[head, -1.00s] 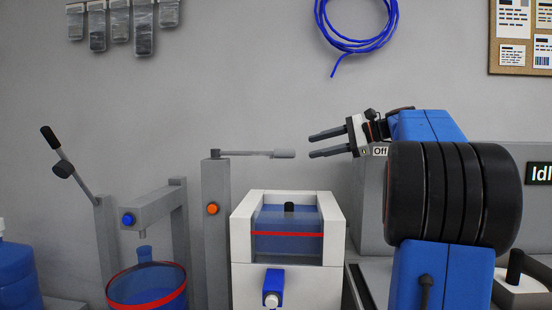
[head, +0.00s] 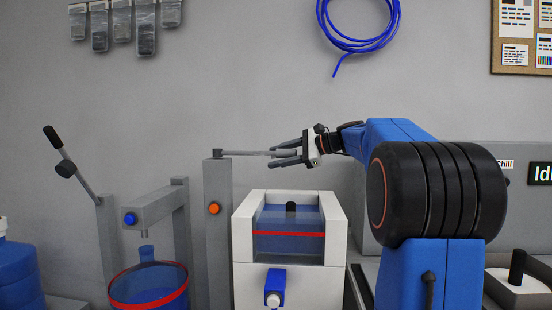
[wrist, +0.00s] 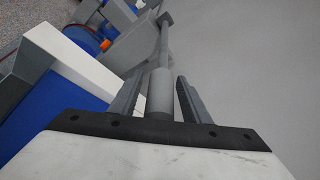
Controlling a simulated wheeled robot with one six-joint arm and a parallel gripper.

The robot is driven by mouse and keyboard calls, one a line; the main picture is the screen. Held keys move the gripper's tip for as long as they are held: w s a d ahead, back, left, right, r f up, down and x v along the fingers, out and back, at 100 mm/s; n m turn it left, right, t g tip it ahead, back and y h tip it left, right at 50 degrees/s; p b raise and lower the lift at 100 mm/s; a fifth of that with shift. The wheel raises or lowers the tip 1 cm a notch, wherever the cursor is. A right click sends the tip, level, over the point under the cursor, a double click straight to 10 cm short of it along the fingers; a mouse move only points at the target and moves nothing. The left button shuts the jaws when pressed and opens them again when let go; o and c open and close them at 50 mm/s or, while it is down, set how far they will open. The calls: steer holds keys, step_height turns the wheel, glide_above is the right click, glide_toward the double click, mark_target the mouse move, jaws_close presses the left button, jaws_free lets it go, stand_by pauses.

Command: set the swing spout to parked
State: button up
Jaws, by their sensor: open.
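The swing spout (head: 243,153) is a thin grey arm on top of a grey post (head: 217,230), pointing right across the back of the white tank. Its thicker grey end sits at my gripper (head: 287,157), which reaches in from the right. In the wrist view the spout's thick end (wrist: 160,92) lies between the two fingers of my gripper (wrist: 156,96), with a finger on each side. The fingers are open, and small gaps show beside the spout end. The thin part of the spout runs away toward the post.
A white tank (head: 242,235) with blue liquid and a red line stands below the spout. An orange button (head: 214,208) is on the post. Left are a grey frame with a blue button (head: 130,219), a red-rimmed blue bucket (head: 150,300) and a black-tipped lever (head: 60,152).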

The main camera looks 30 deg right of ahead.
steer(key=shift+w+a+f, duration=0.1)
steer(key=shift+w+a, duration=0.15)
steer(key=shift+w, duration=0.05)
jaws_close()
steer(key=shift+s, duration=0.1)
